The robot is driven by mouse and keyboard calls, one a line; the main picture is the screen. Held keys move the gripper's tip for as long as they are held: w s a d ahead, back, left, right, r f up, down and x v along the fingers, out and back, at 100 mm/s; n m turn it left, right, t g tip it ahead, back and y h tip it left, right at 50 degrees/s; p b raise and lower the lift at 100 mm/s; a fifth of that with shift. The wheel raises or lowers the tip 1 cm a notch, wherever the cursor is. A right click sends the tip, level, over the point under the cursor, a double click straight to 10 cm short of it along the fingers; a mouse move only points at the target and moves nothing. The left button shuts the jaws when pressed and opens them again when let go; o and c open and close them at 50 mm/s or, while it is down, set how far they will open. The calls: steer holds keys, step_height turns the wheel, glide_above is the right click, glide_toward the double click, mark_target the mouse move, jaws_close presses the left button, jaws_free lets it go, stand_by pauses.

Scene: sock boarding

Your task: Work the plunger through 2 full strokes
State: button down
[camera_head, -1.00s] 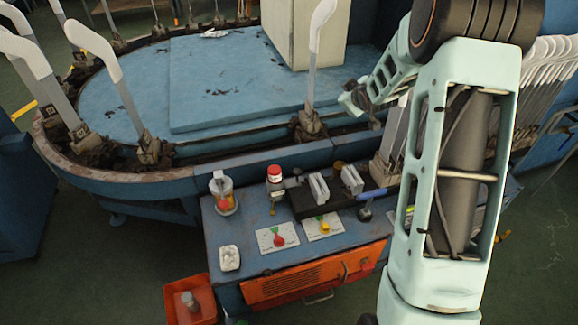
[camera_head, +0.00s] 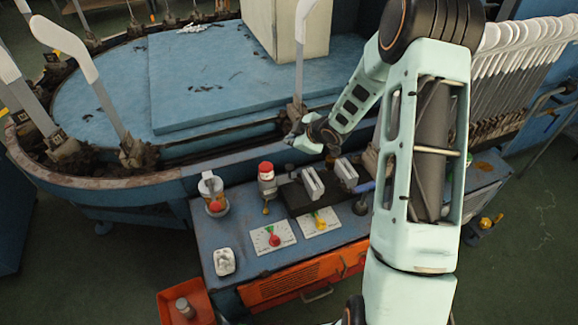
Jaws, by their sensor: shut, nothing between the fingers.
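I cannot tell for certain which part is the plunger. A grey upright fitting with a red cap (camera_head: 266,170) stands on the blue worktop, left of a dark block. A clear cup (camera_head: 211,187) with orange-red contents and a white handle-like part stands to its left. My gripper (camera_head: 294,142) is shut and empty, in the air above and behind the worktop, at the edge of the blue oval machine. It is apart from the red-capped fitting, up and to its right in the picture. A blue lever handle (camera_head: 362,187) is partly behind my arm.
Two grey upright plates (camera_head: 313,183) stand on the block beside the fitting. Two dial plates with a red knob (camera_head: 274,240) and a yellow knob (camera_head: 320,223) lie in front. White sock forms (camera_head: 62,40) ring the machine.

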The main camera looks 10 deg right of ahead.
mark_target(290, 167)
step_height(290, 167, down, 9)
steer(key=b, duration=0.8)
steer(key=shift+r, duration=0.1)
stand_by(1.1)
steer(key=shift+f+b, duration=0.3)
steer(key=shift+f, duration=0.1)
steer(key=shift+d+f+b, duration=0.1)
steer(key=shift+f+b, duration=1.05)
steer(key=shift+f, duration=0.3)
stand_by(1.0)
steer(key=shift+r, duration=0.1)
steer(key=shift+r+p, duration=1.6)
steer(key=shift+r, duration=0.1)
steer(key=shift+r, duration=0.1)
